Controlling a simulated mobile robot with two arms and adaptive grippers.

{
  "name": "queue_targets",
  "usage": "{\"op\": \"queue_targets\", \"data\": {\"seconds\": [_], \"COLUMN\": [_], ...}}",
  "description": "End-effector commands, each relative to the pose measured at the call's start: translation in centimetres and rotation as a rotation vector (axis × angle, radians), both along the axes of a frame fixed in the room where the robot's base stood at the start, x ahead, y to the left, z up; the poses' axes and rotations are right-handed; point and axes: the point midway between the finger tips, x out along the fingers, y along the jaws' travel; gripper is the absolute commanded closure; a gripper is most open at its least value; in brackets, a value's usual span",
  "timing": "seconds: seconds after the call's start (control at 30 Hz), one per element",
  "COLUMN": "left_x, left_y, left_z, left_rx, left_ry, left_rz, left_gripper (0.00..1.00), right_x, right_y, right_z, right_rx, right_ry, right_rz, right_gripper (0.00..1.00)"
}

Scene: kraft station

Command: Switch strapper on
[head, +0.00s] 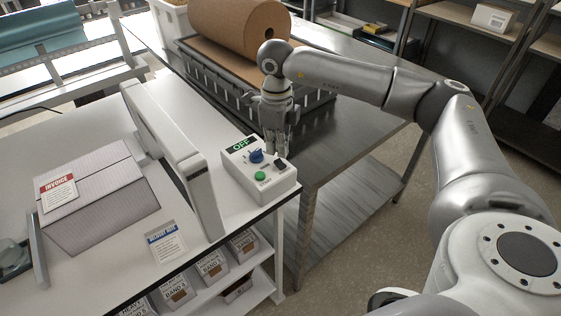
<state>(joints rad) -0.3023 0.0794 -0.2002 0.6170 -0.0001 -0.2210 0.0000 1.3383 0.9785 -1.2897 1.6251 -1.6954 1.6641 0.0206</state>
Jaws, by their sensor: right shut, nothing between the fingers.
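The strapper's control box (262,187) is white and sits at the right edge of the white table. My right gripper (276,151) is shut and empty, pointing down just above and behind the box, near the knob and black switch. Whether its tips touch the box I cannot tell. My left gripper is out of view.
A cardboard box with an invoice label (97,196) lies left of the arch. A delivery note (165,241) lies on the white table (190,267). A large kraft paper roll (237,36) rests on a rack behind my gripper. A steel table (366,124) stands at right, partly clear.

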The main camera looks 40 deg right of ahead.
Motion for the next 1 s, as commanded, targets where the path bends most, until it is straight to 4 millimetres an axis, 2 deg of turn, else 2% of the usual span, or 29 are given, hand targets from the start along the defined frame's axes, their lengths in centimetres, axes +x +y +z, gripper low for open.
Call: {"op": "queue_targets", "data": {"seconds": [0.2,1.0], "left_x": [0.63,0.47], "left_y": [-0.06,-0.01], "left_z": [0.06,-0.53], "left_rx": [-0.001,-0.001], "left_ry": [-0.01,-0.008], "left_rz": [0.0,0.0], "left_gripper": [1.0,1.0], "right_x": [0.0,0.01], "right_y": [0.0,0.01], "right_z": [0.01,-0.74], "right_rx": [0.0,0.0], "right_ry": [0.0,0.0], "right_rz": [0.0,0.0], "right_gripper": [1.0,1.0]}}
